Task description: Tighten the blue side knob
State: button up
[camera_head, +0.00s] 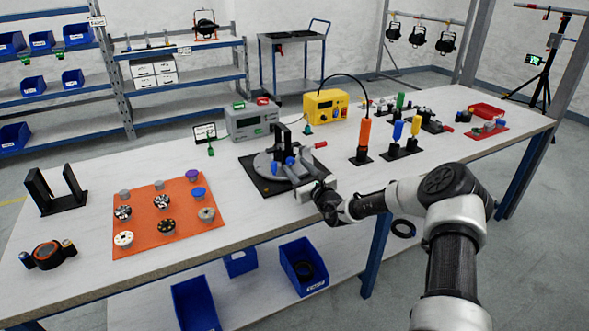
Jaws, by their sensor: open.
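A fixture with a grey round plate (262,164) stands on a black base (266,190) near the middle of the table. A black upright bracket rises from it, and a red-tipped lever (319,145) points right. Small blue parts show on its front; one blue knob (290,161) is at the right of the plate, and another blue piece (276,168) is just left of it. I cannot tell for certain which is the side knob. My gripper (312,174) is open at the fixture's right front side, close to the blue knob. My wrist hides part of that side, and contact cannot be told.
An orange mat (145,225) with several small knobs lies left. A black U-shaped stand (73,202) is farther left. Orange (364,134), blue and yellow-handled tools stand right of the fixture. Grey (251,121) and yellow (326,105) boxes stand behind. Bare tabletop lies between mat and fixture.

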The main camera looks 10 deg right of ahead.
jog(key=shift+x, duration=0.95)
jog(key=shift+c, duration=0.3)
jog(key=c, duration=1)
jog(key=shift+r+m, duration=0.1)
jog(key=shift+m, duration=0.3)
jog(key=shift+m+p, duration=1.65)
jog(key=shift+m, duration=0.95)
